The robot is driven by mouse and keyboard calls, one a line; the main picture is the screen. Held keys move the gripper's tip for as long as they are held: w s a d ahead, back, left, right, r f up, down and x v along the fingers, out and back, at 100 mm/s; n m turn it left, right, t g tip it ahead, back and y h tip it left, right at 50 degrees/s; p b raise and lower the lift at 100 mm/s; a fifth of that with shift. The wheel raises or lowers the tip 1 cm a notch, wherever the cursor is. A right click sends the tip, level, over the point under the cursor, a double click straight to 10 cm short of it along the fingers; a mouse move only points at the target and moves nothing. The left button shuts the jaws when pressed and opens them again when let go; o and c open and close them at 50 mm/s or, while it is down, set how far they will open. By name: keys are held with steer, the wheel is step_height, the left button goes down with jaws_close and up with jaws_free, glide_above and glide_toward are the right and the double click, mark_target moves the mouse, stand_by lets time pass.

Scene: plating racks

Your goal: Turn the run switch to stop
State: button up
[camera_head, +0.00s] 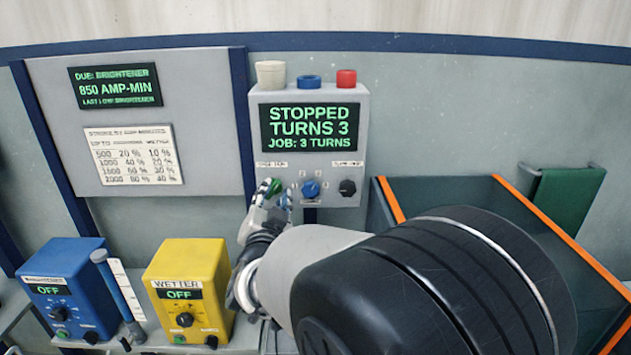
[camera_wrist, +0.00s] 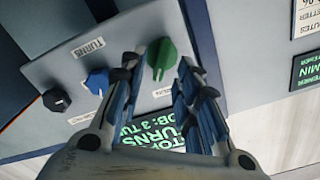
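The grey control box (camera_head: 355,135) on the wall has a screen (camera_head: 310,127) reading "STOPPED, TURNS 3, JOB: 3 TURNS". Its green knob (camera_head: 275,187) is at the lower left, and a label that seems to read "RUN" is near it in the wrist view. My gripper (camera_head: 273,200) is at this knob. In the wrist view my gripper (camera_wrist: 168,72) is open, with one finger on each side of the green knob (camera_wrist: 161,54). The fingers look apart from the knob; contact is unclear. The knob's pointer setting is not readable.
A blue knob (camera_head: 310,188) and a black knob (camera_head: 347,187) are right of the green one. Blue (camera_head: 66,285) and yellow (camera_head: 190,280) boxes, both showing "OFF", stand at lower left. An orange-edged tank (camera_head: 400,200) is at right.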

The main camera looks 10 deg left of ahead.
mark_target(273, 189)
steer(key=shift+x, duration=1.3)
steer(key=shift+c, duration=0.4)
jaws_close()
